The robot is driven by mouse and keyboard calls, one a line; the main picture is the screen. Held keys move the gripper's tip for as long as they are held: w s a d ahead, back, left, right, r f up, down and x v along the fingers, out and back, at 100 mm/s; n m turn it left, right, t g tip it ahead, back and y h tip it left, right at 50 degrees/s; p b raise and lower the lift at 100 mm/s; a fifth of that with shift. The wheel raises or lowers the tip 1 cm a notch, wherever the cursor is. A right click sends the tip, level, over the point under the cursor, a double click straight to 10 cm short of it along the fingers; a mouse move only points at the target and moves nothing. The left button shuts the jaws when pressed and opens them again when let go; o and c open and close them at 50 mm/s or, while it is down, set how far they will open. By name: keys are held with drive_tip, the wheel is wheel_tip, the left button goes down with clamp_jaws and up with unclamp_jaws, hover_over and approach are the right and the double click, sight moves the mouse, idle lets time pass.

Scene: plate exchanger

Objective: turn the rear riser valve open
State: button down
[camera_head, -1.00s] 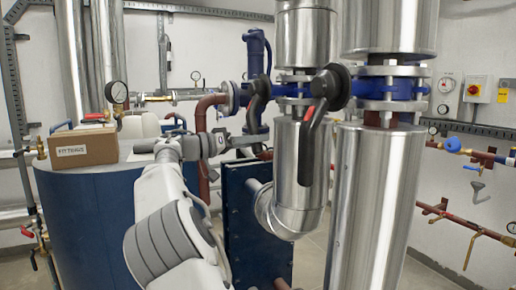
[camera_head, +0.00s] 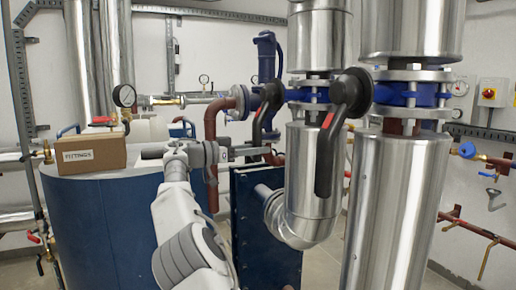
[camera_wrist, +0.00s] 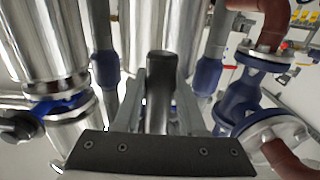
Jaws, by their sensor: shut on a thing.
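The rear riser valve has a blue body (camera_head: 305,96) on the farther metal-clad riser. Its black lever (camera_head: 266,107) hangs down, tilted a little to the left at its lower end. My gripper (camera_head: 262,152) reaches in from the left at that lower end. In the wrist view the dark lever (camera_wrist: 162,85) stands between the two fingers of my gripper (camera_wrist: 160,105), which are shut on it. The lever's tip is partly hidden by the gripper in the head view.
A nearer riser valve (camera_head: 402,94) has a larger black lever (camera_head: 332,140) hanging down, close to the right of my gripper. A blue tank (camera_head: 110,215) with a cardboard box (camera_head: 90,153) stands left. A dark blue plate exchanger (camera_head: 262,225) stands below the gripper.

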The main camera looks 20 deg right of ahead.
drive_tip(key=shift+w+a+r, duration=0.1)
drive_tip(key=shift+c, duration=2.4)
unclamp_jaws()
drive_tip(key=a+p, duration=0.6)
drive_tip(key=a, duration=1.1)
drive_tip(key=shift+s+a, duration=0.2)
drive_tip(key=shift+s, duration=0.05)
